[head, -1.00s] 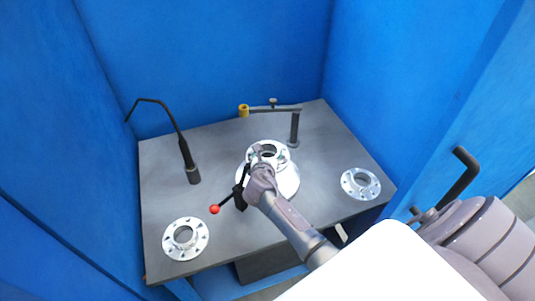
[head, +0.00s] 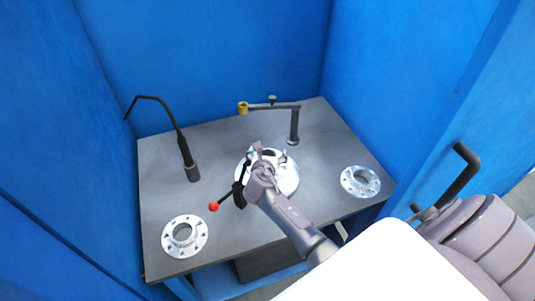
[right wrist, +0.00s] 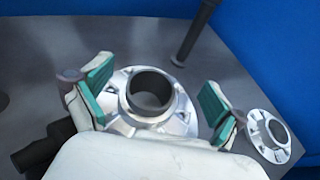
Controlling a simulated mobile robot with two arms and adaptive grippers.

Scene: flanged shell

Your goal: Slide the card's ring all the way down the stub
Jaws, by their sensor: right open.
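A shiny flanged shell (head: 287,183) stands in the middle of the grey table, partly hidden by my right gripper and arm in the head view. In the right wrist view, the flange (right wrist: 176,122) has a round upright collar with a dark open bore, likely the stub. My right gripper (head: 268,151) is over the shell. In the right wrist view, its green-padded fingers (right wrist: 155,92) are spread wide on either side of the collar, with nothing between the pads but the collar beyond. I cannot make out a card or its ring. My left gripper is not in view.
Loose flanges lie at the front left (head: 184,237) and right (head: 360,181). A black lever with a red ball (head: 213,207) juts left of the shell. A bent black rod (head: 187,155) stands left; a post with a yellow-ended arm (head: 293,122) stands behind. Blue walls enclose the table.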

